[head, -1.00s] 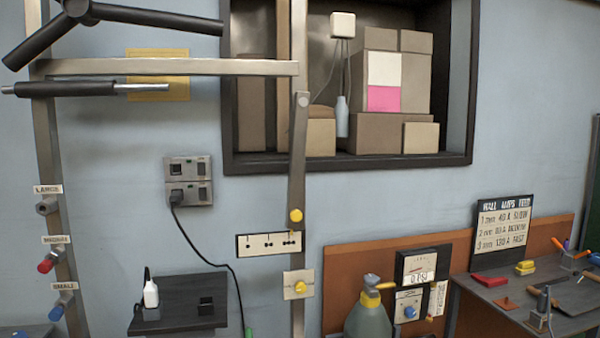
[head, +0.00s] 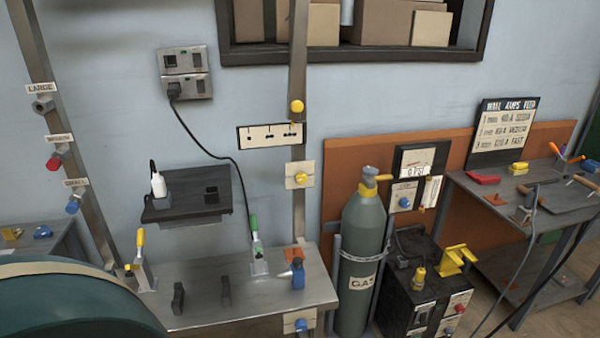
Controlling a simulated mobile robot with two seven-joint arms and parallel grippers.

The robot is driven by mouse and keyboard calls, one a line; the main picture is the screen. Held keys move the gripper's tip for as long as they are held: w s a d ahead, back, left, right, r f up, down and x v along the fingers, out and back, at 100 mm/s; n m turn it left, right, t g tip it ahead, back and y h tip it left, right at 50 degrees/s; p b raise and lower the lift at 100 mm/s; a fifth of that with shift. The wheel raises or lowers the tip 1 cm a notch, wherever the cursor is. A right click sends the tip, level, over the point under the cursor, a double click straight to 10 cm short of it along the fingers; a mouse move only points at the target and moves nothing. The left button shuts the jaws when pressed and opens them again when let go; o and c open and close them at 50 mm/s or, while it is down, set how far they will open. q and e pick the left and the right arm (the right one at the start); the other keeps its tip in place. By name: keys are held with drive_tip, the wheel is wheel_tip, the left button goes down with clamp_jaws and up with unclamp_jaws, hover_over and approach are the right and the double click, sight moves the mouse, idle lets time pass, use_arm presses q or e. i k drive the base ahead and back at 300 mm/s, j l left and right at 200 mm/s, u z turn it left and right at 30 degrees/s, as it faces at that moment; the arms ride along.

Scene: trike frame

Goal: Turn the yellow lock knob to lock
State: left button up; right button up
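A second yellow knob (head: 302,178) sits on a square beige plate (head: 291,183) lower on the same post. I cannot tell which one is the lock knob, and their turn positions are too small to read. Neither of my grippers is in view.
A metal bench (head: 215,290) at the post's foot carries upright clamps with yellow and green handles. A gas cylinder (head: 362,240) and a dark machine (head: 410,290) stand to its right. A large teal rounded object (head: 70,305) fills the lower left.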

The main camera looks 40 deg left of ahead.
sight(301, 178)
drive_tip(key=i+l+u, duration=0.1)
drive_tip(key=u, duration=0.3)
drive_tip(key=l+u, duration=0.15)
drive_tip(key=u, duration=0.2)
drive_tip(key=i+l+u, duration=0.15)
drive_tip(key=l, duration=0.2)
drive_tip(key=i+l+u, duration=0.15)
drive_tip(key=l, duration=0.2)
drive_tip(key=l+u, duration=0.1)
drive_tip(key=l, duration=0.25)
